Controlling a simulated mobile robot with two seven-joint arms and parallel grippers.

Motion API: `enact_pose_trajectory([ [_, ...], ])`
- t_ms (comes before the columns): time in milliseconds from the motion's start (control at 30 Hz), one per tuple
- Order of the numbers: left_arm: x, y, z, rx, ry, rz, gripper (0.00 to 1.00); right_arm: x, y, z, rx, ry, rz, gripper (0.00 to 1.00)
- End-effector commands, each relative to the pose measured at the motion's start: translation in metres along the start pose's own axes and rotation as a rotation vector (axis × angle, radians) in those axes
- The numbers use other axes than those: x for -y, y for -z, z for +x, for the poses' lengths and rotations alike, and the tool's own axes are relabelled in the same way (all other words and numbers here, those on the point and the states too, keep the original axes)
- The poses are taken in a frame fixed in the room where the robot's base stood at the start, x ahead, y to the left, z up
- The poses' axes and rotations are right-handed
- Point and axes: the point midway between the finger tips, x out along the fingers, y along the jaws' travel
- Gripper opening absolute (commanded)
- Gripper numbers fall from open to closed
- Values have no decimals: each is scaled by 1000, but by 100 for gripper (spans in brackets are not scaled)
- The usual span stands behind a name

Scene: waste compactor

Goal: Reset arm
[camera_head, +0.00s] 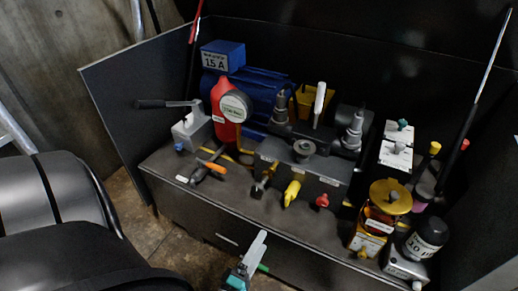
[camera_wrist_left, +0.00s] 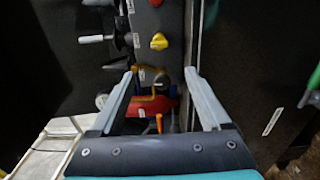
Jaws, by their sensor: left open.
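My left gripper (camera_head: 250,258) is low in the middle of the head view, in front of the machine bench's front edge. Its pale grey fingers and teal body show there. In the left wrist view the two fingers (camera_wrist_left: 160,80) stand wide apart with nothing held between them. Beyond them are a yellow knob (camera_wrist_left: 158,41), a red part (camera_wrist_left: 155,106) and an orange handle (camera_wrist_left: 158,122), all apart from the fingers. The task names no other object. My right gripper is not seen.
The bench (camera_head: 215,205) carries a blue motor (camera_head: 262,90), a red bottle-shaped part (camera_head: 220,100), a lever (camera_head: 165,104), a grey valve block (camera_head: 310,172) and an amber filter bowl (camera_head: 378,215). Dark panels (camera_head: 130,95) close its back and sides. Some floor (camera_head: 185,250) is clear in front.

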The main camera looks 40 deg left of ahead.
Motion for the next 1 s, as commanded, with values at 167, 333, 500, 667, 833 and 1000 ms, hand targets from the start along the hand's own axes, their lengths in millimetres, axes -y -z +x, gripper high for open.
enact_pose_trajectory([
  [167,0,0,-1,0,0,0,80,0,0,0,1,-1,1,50],
  [333,0,0,0,0,0,-1,80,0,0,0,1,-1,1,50],
  [500,0,0,0,0,0,-1,80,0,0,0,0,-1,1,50],
  [667,0,-10,4,30,21,22,80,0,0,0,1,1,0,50],
  [833,-2,-47,17,162,106,140,80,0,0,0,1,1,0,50],
  [1000,-8,-90,23,344,198,337,80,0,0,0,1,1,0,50],
])
